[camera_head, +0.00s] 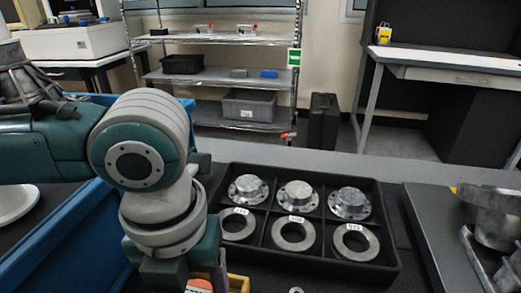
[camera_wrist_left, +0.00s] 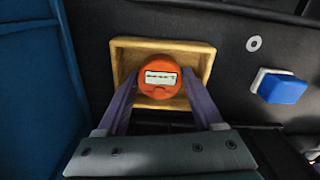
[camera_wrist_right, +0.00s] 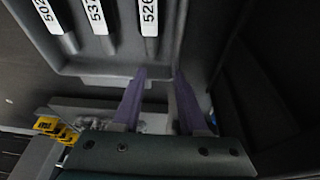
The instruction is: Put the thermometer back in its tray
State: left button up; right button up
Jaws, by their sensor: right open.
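The thermometer is an orange round body with a pale display, seen from above in the left wrist view (camera_wrist_left: 161,82). Its orange top also shows at the bottom of the head view (camera_head: 199,286). The tray is a small yellow wooden box (camera_wrist_left: 205,62), also partly in the head view (camera_head: 240,282). My left gripper (camera_wrist_left: 160,78) has its fingers against both sides of the thermometer, over the tray. The thermometer lies inside the tray's outline; I cannot tell whether it touches the floor. My right gripper (camera_wrist_right: 160,75) is open and empty, near a grey holder.
A black compartment tray (camera_head: 383,270) with metal flanges and rings stands right of my left arm. A blue bin (camera_head: 75,245) is at the left. A blue-and-white block (camera_wrist_left: 284,88) and a small ring (camera_wrist_left: 254,44) lie near the yellow tray. The grey holder (camera_wrist_right: 100,66) has labelled slots.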

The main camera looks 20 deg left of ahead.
pick_arm(q)
jog(key=shift+o, duration=0.4)
jog(key=shift+r, duration=0.1)
notch_tip(320, 180, up, 12)
jog(key=p, duration=0.4)
pick_arm(e)
notch_tip(320, 180, up, 4)
jog(key=shift+r, duration=0.1)
pick_arm(q)
jog(key=shift+r, duration=0.1)
